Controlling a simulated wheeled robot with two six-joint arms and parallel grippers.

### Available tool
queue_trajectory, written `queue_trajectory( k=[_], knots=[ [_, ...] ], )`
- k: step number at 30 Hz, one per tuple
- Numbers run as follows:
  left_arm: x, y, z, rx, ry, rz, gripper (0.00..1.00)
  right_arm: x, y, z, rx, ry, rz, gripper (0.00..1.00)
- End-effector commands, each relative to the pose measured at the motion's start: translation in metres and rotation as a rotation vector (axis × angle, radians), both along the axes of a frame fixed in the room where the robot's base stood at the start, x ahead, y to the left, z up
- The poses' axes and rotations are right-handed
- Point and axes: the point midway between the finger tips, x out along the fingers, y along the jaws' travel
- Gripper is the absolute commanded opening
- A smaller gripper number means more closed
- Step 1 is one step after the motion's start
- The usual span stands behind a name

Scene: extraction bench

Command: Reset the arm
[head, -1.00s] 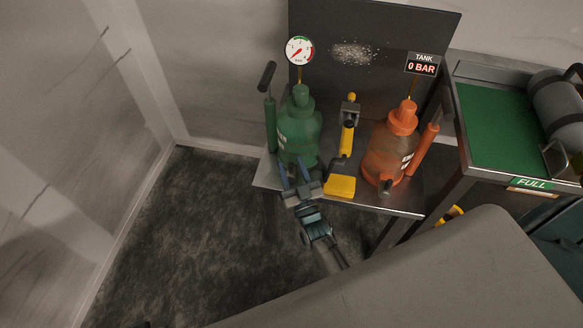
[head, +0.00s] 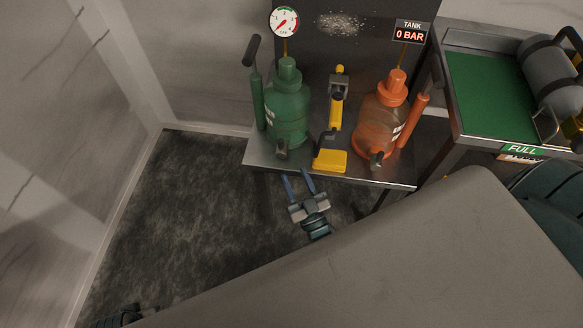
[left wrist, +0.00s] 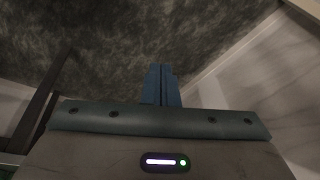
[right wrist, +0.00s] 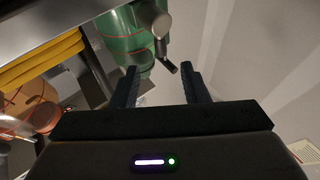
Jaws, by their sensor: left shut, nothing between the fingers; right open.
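My right gripper (head: 298,178) is open and empty in the head view, just in front of the bench's front edge and below the green tank (head: 287,112). In the right wrist view its fingers (right wrist: 160,82) stand apart, with the green tank (right wrist: 128,38) beyond them and nothing held. My left gripper (left wrist: 162,85) is shut and empty in the left wrist view, over dark floor. A dark part of my left arm shows at the bottom left of the head view; its fingers are not visible there.
The metal bench (head: 380,180) holds the green tank, an orange tank (head: 376,125) and a yellow-handled tool (head: 332,135). A gauge (head: 284,22) and a "0 BAR" sign (head: 410,32) stand above. A green-topped table (head: 490,100) is at right. Floor (head: 180,220) is clear at left.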

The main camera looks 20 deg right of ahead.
Motion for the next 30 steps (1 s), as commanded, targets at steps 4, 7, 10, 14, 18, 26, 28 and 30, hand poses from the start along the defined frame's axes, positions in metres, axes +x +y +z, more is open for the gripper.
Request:
queue_trajectory(
  k=[4, 7, 10, 14, 18, 26, 28, 30],
  knots=[
    [0.0, 0.0, 0.001, 0.0, -0.002, 0.0, 0.0, -0.002, 0.0, -0.001, 0.0, 0.0, 0.0, 0.41],
    [0.0, 0.0, 0.001, 0.0, -0.002, 0.0, 0.0, -0.002, 0.0, -0.001, 0.0, 0.0, 0.0, 0.41],
    [0.0, 0.0, 0.001, 0.0, -0.002, 0.0, 0.0, -0.002, 0.0, -0.001, 0.0, 0.0, 0.0, 0.41],
    [0.0, 0.0, 0.001, 0.0, -0.002, 0.0, 0.0, -0.002, 0.0, -0.001, 0.0, 0.0, 0.0, 0.41],
    [0.0, 0.0, 0.002, 0.0, -0.002, 0.0, 0.0, -0.002, 0.0, -0.002, 0.0, 0.008, 0.0, 0.41],
    [0.0, 0.008, -0.055, 0.0, 0.03, 0.009, 0.0, -0.009, -0.01, -0.076, -0.018, 0.351, 0.016, 0.41],
    [-0.004, 0.011, -0.082, -0.001, 0.043, 0.012, 0.0, -0.022, -0.017, -0.114, -0.026, 0.522, 0.02, 0.41],
    [-0.013, 0.014, -0.11, -0.002, 0.058, 0.017, 0.0, -0.043, -0.026, -0.154, -0.037, 0.705, 0.022, 0.41]
  ],
)
